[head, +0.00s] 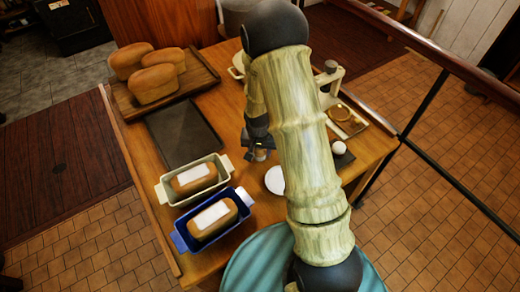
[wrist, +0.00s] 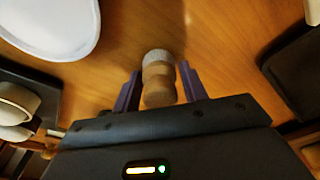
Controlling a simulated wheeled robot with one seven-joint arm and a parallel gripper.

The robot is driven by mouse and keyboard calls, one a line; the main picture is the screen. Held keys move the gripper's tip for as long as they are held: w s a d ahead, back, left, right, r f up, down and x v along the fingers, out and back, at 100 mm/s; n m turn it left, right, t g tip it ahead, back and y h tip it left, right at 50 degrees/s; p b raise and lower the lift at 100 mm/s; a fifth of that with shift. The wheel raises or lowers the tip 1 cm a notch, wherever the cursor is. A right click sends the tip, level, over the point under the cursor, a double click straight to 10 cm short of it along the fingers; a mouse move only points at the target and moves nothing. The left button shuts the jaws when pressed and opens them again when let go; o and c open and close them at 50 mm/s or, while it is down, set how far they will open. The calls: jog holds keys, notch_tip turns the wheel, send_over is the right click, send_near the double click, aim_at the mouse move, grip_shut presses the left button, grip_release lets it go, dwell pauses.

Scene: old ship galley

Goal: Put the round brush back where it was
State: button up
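The round brush (wrist: 158,80), with a pale grey bristle head and a turned wooden body, is between the two purple fingers of my gripper (wrist: 160,88) in the wrist view. The fingers are close against its sides, and the bristle end points away from the gripper. In the head view my gripper (head: 259,148) is over the middle of the wooden table (head: 225,85), just above the white dish (head: 275,179) in the picture. The brush is small and mostly hidden there. Whether it touches the table is unclear.
Several loaves (head: 155,83) lie on a wooden board (head: 200,75) at back left. A dark flat tray (head: 185,133) is left of my gripper. A cream loaf tin (head: 163,192) and a blue one (head: 180,243) stand in front. An egg (head: 338,148) and a scale are at right.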

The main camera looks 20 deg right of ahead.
aim_at(259, 156)
jog(key=shift+o, duration=1.1)
jog(key=shift+a, duration=0.1)
jog(key=shift+r, duration=0.15)
jog(key=shift+r, duration=0.2)
notch_tip(259, 156, up, 12)
jog(key=s, duration=0.1)
jog(key=shift+s+a+f, duration=0.25)
jog(key=shift+s+a, duration=0.05)
jog(key=shift+s, duration=0.05)
jog(key=s+r+n+t, duration=0.1)
jog(key=s+r+n, duration=0.3)
jog(key=s, duration=0.9)
jog(key=shift+d+r+y, duration=0.35)
jog(key=shift+r+y, duration=0.05)
jog(key=shift+r, duration=0.25)
